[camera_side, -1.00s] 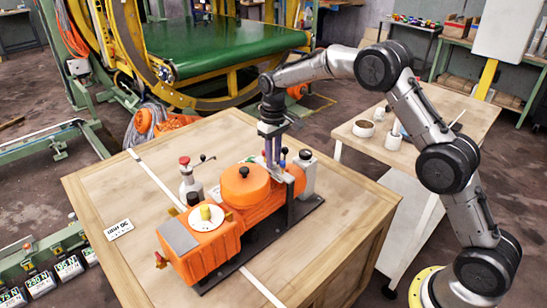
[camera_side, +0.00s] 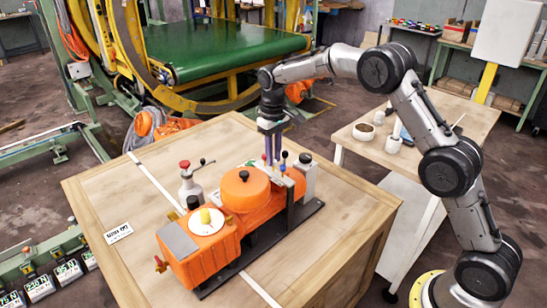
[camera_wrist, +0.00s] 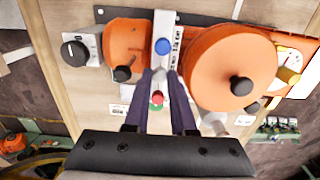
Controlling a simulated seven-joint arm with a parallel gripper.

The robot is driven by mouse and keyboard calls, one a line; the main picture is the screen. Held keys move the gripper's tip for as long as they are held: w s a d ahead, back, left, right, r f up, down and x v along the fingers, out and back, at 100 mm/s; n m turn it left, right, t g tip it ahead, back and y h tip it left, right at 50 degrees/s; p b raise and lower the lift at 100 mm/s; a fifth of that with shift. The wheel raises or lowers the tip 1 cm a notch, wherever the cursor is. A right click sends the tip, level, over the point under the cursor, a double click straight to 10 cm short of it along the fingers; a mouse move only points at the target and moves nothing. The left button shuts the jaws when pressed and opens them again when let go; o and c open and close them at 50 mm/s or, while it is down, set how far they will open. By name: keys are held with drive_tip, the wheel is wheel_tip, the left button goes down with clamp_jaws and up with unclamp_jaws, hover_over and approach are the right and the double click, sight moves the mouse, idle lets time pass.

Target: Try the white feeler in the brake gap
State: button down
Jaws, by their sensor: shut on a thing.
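My gripper (camera_side: 272,160) points down over the orange machine (camera_side: 205,252), just behind its round orange drum (camera_side: 243,188). In the wrist view its two dark fingers (camera_wrist: 160,76) are closed around a small pale piece (camera_wrist: 158,82), which looks like the white feeler. Most of it is hidden between the fingers. The blue knob also shows in the side view (camera_side: 285,154). The brake gap cannot be made out.
The machine sits on a wooden crate top (camera_side: 330,225) with bare room at the front right. A side table (camera_side: 455,115) with cups is at the right.

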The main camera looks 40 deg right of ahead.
drive_tip(key=c, duration=1.1)
unclamp_jaws()
drive_tip(key=shift+r, duration=0.35)
drive_tip(key=shift+o, duration=0.4)
drive_tip(key=shift+f, duration=0.1)
wheel_tip(320, 180, up, 14)
